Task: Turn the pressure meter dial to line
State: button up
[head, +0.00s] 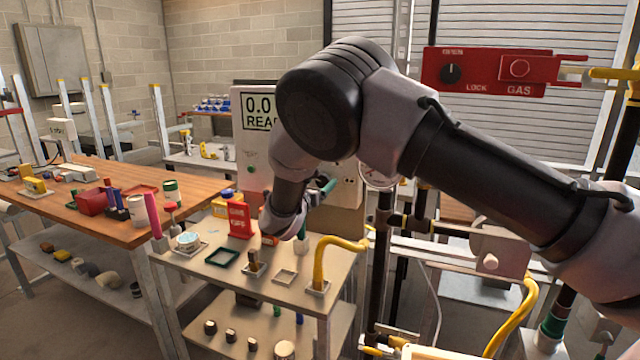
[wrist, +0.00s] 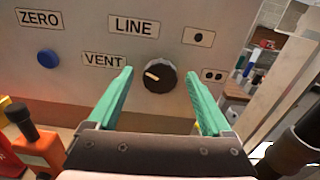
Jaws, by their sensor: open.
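The pressure meter (head: 252,160) is a pale box with a "0.0" display in the head view, partly hidden by my arm. In the wrist view its black dial (wrist: 160,84) sits on the panel below the LINE label (wrist: 133,27). The dial's pale pointer mark is on its left side, toward the VENT label (wrist: 104,60). My gripper (wrist: 158,78) is open, with one green finger left of the dial and one to its right. Contact with the dial cannot be told. In the head view only a bit of green finger (head: 328,186) shows by the meter.
A blue button (wrist: 48,58) sits under the ZERO label. An orange bottle (wrist: 38,145) with a black top stands at lower left in the wrist view. A dark pipe (wrist: 295,150) is at right. The cart top (head: 205,262) holds several small items.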

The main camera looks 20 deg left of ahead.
jog(key=shift+w, duration=0.25)
grip_shut()
jog(key=shift+m, duration=0.3)
jog(key=m, duration=0.3)
jog(key=shift+d+m, duration=0.1)
jog(key=shift+m, duration=0.2)
jog(key=shift+d+m, duration=0.1)
jog(key=shift+m, duration=2.2)
